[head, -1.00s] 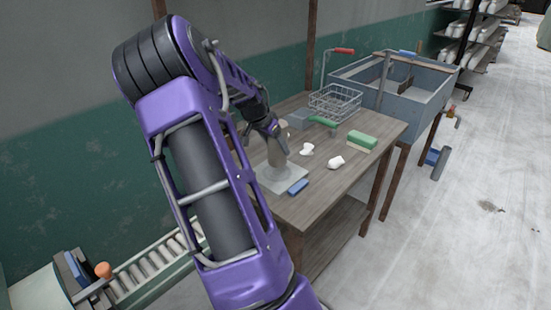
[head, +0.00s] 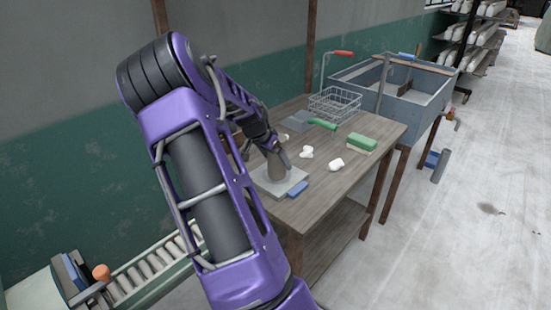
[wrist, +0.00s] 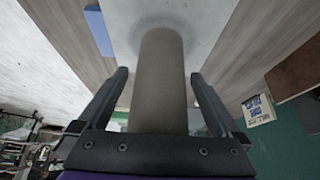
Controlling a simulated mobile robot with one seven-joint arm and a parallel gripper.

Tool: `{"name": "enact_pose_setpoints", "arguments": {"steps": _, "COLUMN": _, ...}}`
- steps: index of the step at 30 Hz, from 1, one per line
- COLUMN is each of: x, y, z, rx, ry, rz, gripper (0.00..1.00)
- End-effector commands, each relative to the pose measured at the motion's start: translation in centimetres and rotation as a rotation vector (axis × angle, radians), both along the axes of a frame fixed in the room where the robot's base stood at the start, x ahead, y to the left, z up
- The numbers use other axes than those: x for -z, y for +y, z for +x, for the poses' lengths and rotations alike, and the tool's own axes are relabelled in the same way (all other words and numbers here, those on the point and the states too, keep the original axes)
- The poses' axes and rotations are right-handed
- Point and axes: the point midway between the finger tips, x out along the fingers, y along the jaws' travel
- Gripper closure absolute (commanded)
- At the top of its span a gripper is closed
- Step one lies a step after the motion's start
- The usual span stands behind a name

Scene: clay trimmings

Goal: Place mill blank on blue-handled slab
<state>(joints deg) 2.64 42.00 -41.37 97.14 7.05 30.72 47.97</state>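The mill blank, a plain grey-brown cylinder (head: 277,168), is upright over the pale slab (head: 268,189). Its lower end appears to rest on the slab. The slab's blue handle (head: 297,189) points toward the table's front edge. In the wrist view the cylinder (wrist: 160,85) runs between my fingers to the pale slab surface (wrist: 205,25), with the blue handle (wrist: 98,30) at upper left. My gripper (wrist: 161,75) is around the cylinder, with a visible gap on each side, so it looks open. In the head view my gripper (head: 271,147) covers the cylinder's top.
Two white lumps (head: 335,164) (head: 306,152) and a green-topped block (head: 361,143) lie to the right on the wooden table (head: 330,195). A green-handled slab (head: 299,121) and a wire basket (head: 335,104) are behind. A grey sink (head: 425,100) stands beyond.

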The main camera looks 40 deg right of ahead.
Motion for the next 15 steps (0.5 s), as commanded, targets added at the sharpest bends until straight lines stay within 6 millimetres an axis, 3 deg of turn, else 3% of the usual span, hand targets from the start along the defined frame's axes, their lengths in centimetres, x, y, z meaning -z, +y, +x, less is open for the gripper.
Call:
{"name": "enact_pose_setpoints", "arguments": {"steps": 7, "x": -1.0, "y": 0.4, "z": 0.0, "rx": -0.001, "ry": -0.002, "rz": 0.0, "gripper": 0.0}}
{"name": "enact_pose_setpoints", "arguments": {"steps": 15, "x": -5.9, "y": 3.1, "z": -0.1, "rx": -0.003, "ry": -0.004, "rz": 0.0, "gripper": 0.0}}
